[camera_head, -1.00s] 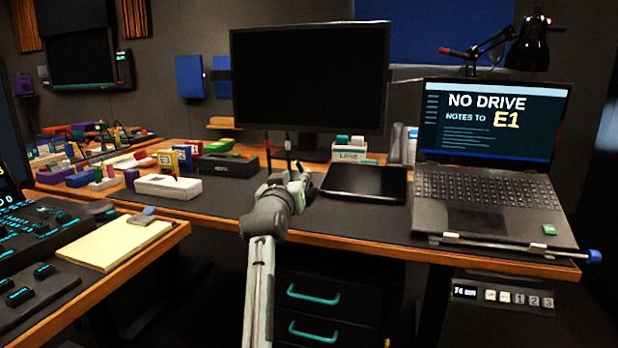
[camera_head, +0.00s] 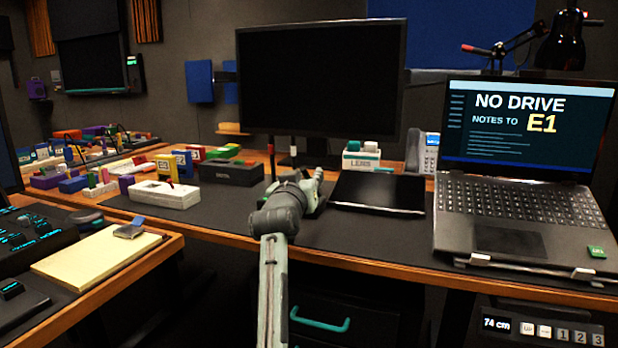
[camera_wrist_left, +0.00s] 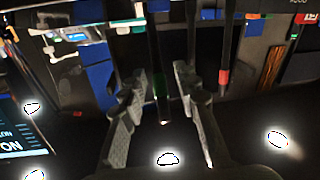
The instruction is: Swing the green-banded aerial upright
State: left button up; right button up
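The green-banded aerial (camera_wrist_left: 156,60) is a thin black rod with a dark green band. In the left wrist view it stands between the two finger pads, with a gap to each side. My left gripper (camera_wrist_left: 160,76) is open around it. In the head view my left gripper (camera_head: 314,188) is over the desk, right of the black box (camera_head: 231,173), and its fingers are hard to make out. I cannot pick out the green band there. A red-banded aerial (camera_head: 271,160) and a white-banded aerial (camera_head: 293,150) stand upright behind the gripper. My right gripper is out of view.
A black tablet-like slab (camera_head: 378,192) lies right of the gripper, with a laptop (camera_head: 520,180) beyond it. A monitor (camera_head: 320,80) stands behind. A white block (camera_head: 165,194) and several coloured blocks are at left. The desk mat (camera_head: 225,212) is bare in front.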

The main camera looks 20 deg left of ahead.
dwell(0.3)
pick_arm(q)
grip_shut()
dwell(0.3)
